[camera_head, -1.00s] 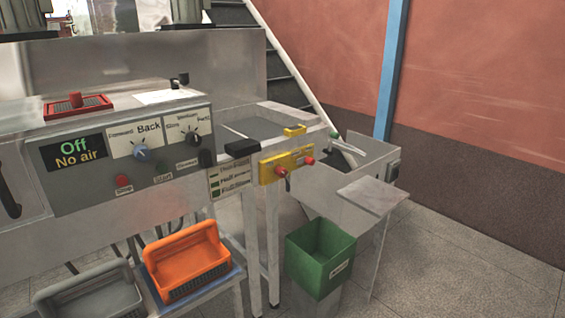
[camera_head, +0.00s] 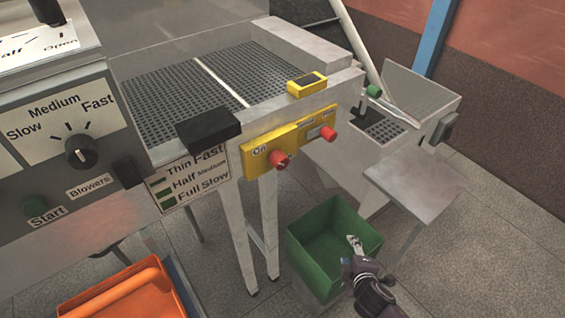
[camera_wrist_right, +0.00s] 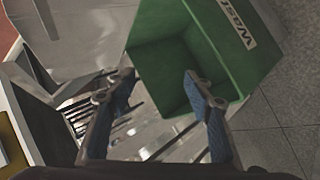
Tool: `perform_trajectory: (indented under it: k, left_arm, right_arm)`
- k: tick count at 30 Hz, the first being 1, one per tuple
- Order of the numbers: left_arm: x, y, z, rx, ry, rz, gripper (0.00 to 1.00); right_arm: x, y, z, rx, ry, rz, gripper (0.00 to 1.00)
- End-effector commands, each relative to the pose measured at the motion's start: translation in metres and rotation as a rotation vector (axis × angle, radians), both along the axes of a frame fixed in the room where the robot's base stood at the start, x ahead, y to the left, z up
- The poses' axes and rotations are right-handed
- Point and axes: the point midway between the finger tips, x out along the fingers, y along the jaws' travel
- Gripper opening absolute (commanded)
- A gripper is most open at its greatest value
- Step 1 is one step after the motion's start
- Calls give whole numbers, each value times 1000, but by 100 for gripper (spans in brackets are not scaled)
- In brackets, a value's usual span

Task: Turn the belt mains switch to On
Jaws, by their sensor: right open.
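A yellow switch panel (camera_head: 294,140) is fixed to the front of the perforated belt machine in the head view. It carries a left red knob (camera_head: 279,159) and a right red knob (camera_head: 328,133). A label beside the left knob reads "On"; the labels near the right knob are too small to read. I cannot tell which knob is the belt mains switch. My right gripper (camera_head: 355,243) is open and empty, below and to the right of the panel, in front of the green bin. Its open fingers also show in the right wrist view (camera_wrist_right: 158,92). My left gripper is out of view.
The green waste bin (camera_head: 318,258) stands below the panel and shows close by in the right wrist view (camera_wrist_right: 190,55). A metal shelf (camera_head: 420,187) juts out at right. A control panel with a blower dial (camera_head: 81,152) is at left, above an orange tray (camera_head: 125,290).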

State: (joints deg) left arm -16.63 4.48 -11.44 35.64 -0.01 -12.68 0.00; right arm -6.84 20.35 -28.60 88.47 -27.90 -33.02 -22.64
Motion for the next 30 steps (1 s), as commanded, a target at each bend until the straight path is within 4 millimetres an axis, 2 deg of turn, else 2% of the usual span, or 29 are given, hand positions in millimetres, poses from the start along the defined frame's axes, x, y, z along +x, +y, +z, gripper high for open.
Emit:
perform_trajectory:
  k: [1, 2, 3, 6, 9, 12, 17, 21, 30]
  left_arm:
    - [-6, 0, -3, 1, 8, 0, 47]
    - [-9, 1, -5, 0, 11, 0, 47]
    - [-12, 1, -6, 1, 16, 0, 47]
    - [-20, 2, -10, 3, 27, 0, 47]
    - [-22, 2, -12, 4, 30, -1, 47]
    - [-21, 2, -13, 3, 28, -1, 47]
    - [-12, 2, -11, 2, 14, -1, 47]
    - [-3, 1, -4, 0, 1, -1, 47]
    - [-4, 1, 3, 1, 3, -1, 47]
  right_arm:
    - [40, 14, 51, -153, -146, 173, 47]
    - [56, 26, 80, -253, -229, 274, 47]
    - [73, 44, 120, -394, -344, 409, 47]
    - [84, 90, 199, -736, -603, 685, 47]
    - [73, 125, 246, -1009, -795, 866, 47]
    - [59, 146, 271, -1196, -921, 971, 47]
    - [50, 161, 285, -1319, -1002, 1031, 47]
    - [64, 172, 287, -1325, -1007, 1033, 47]
    - [101, 198, 285, -1322, -1004, 1032, 47]
